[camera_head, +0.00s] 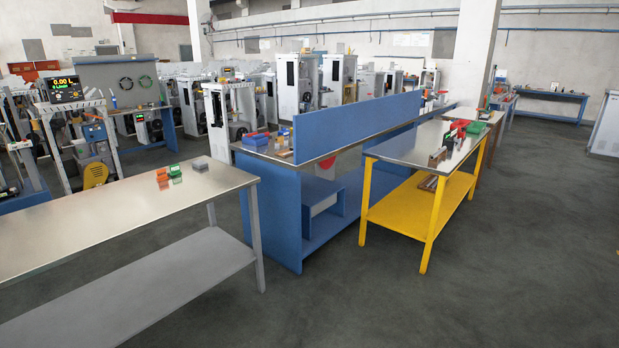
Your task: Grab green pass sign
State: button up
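I cannot make out with certainty a green pass sign. My gripper is not in view.
The metal table (90,225) fills the lower left. A blue workbench (270,205) with an upright blue panel (355,125) stands mid-picture. A yellow table (405,205) with tools stands right of it. A lit display (62,89) is far left. Floor is open at right.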

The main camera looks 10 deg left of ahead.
aim_at(175, 169)
jog(key=i+l+u, duration=0.1)
jog(key=i+u, duration=0.25)
jog(key=i, duration=0.15)
jog(key=i+l+u, duration=0.7)
jog(key=i, duration=0.2)
jog(key=i+j, duration=0.05)
jog(key=j, duration=0.05)
